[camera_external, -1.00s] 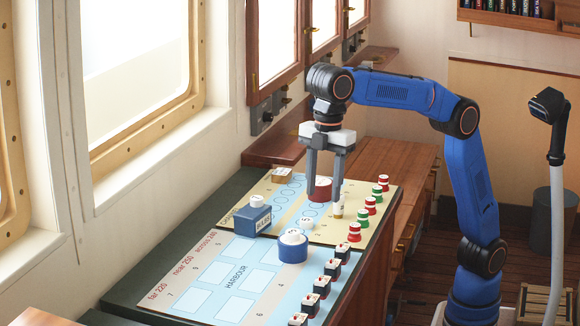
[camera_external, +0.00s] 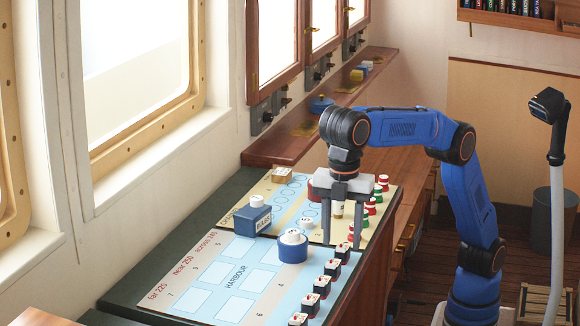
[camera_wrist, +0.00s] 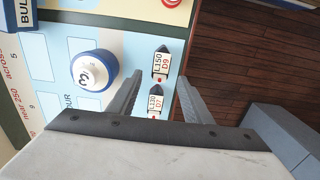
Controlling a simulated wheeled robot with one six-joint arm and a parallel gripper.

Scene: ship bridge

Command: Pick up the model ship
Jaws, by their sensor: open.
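Several small dark model ships with white labelled tops stand in a row along the board's right edge. The farthest model ship (camera_external: 342,252) is just below my open gripper (camera_external: 342,241); whether the fingers touch it I cannot tell. In the wrist view, my gripper (camera_wrist: 160,72) points at the row, with a ship marked L150 D9 (camera_wrist: 161,63) at the fingertips. A ship marked L120 D7 (camera_wrist: 155,101) shows between the fingers. Both stand apart from the fingers, and nothing is held. Which ship the task names I cannot tell.
A round blue piece with a white top (camera_external: 292,249) stands left of the row. A blue BULK block (camera_external: 250,220) stands farther left. Red and green pegs (camera_external: 376,197) line the far right. The HARBOUR board (camera_external: 190,300) has free room; its counter drops to the floor at right.

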